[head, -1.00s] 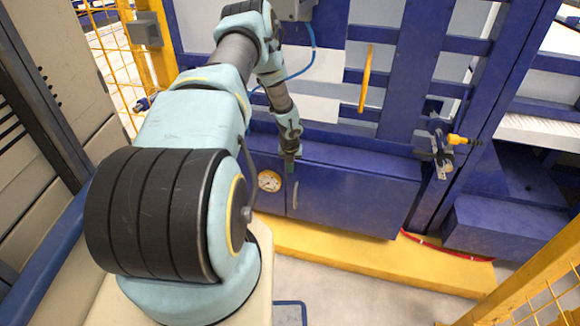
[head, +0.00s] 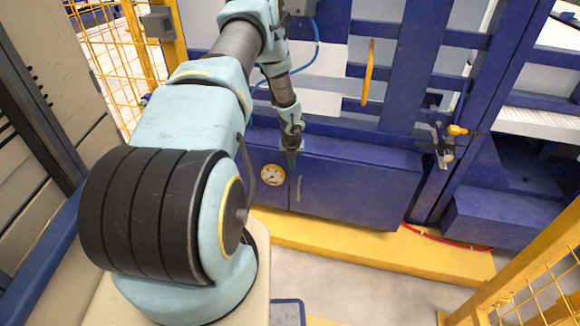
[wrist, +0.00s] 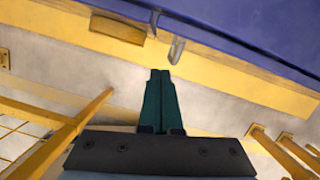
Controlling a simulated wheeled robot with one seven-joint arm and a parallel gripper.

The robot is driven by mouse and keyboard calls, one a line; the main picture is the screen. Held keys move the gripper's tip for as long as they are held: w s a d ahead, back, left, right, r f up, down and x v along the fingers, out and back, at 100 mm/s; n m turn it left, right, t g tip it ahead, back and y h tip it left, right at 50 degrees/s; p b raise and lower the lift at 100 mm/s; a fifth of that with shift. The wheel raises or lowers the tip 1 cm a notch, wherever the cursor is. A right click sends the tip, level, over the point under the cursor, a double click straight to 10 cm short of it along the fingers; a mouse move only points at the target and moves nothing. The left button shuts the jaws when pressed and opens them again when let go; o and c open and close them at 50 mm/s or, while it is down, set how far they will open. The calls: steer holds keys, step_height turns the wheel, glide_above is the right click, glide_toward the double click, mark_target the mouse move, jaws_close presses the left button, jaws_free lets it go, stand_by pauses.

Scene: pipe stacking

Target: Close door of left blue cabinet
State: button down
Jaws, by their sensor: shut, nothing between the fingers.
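The blue cabinet (head: 385,160) stands low ahead of my arm in the head view. Its blue door (head: 350,192) faces me and looks about flush with the front, but I cannot tell whether it is fully shut. A pale vertical handle (head: 298,190) is at the door's left edge, and the handle also shows in the wrist view (wrist: 176,50). My gripper (head: 291,165) is just above the handle in the head view. In the wrist view its dark green fingers (wrist: 160,73) are together and empty, pointing toward the handle. Contact with the door is not clear.
A round gauge (head: 272,175) is left of the door. A yellow ledge (head: 340,240) runs under the cabinet. A yellow bar handle (head: 368,72) and a blue frame are above. A yellow mesh fence (head: 550,290) is at lower right. Grey floor lies in front.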

steer(key=s+a+r+n+p, duration=0.2)
steer(key=s+a+r+n, duration=0.3)
steer(key=r, duration=0.6)
steer(key=s+r+n+y+p, duration=0.1)
steer(key=s+r+n+p, duration=0.15)
steer(key=r+n, duration=0.6)
steer(key=s+a+r+n+p, duration=0.1)
steer(key=s+a+r+n, duration=0.3)
steer(key=r, duration=0.8)
steer(key=s+r+n+p, duration=0.1)
steer(key=s+r+n, duration=0.5)
steer(key=s+n, duration=0.2)
steer(key=s+a+r+n+g+h+p, duration=0.1)
steer(key=s+r+n+p, duration=0.1)
steer(key=s+r+n, duration=0.5)
steer(key=s+n, duration=0.2)
steer(key=n, duration=0.1)
steer(key=shift+a+p, duration=0.25)
steer(key=shift+p, duration=0.05)
steer(key=c, duration=1.6)
jaws_free()
